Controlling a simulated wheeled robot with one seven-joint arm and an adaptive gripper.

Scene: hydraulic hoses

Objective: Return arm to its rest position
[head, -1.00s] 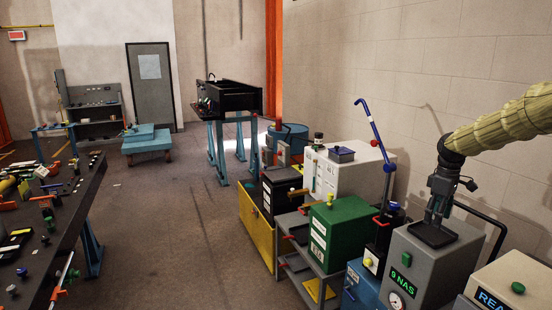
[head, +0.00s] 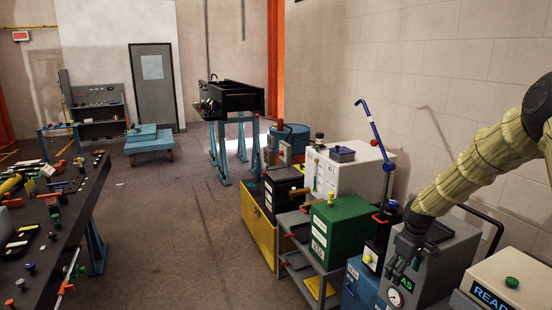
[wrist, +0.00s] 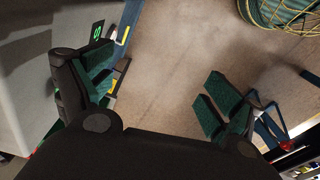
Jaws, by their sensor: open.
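My gripper (head: 403,268) is at the lower right of the head view, in front of the grey box (head: 443,268) with a green display and a round gauge. It hides part of that display. In the wrist view my gripper (wrist: 155,95) has its two fingers wide apart, with only brown floor between them. It is open and holds nothing. My arm, in a yellowish ribbed cover, reaches in from the right edge of the head view.
A cream box (head: 515,283) is at the lower right. A dark workbench (head: 75,215) is at left. The floor (head: 190,220) between is clear.

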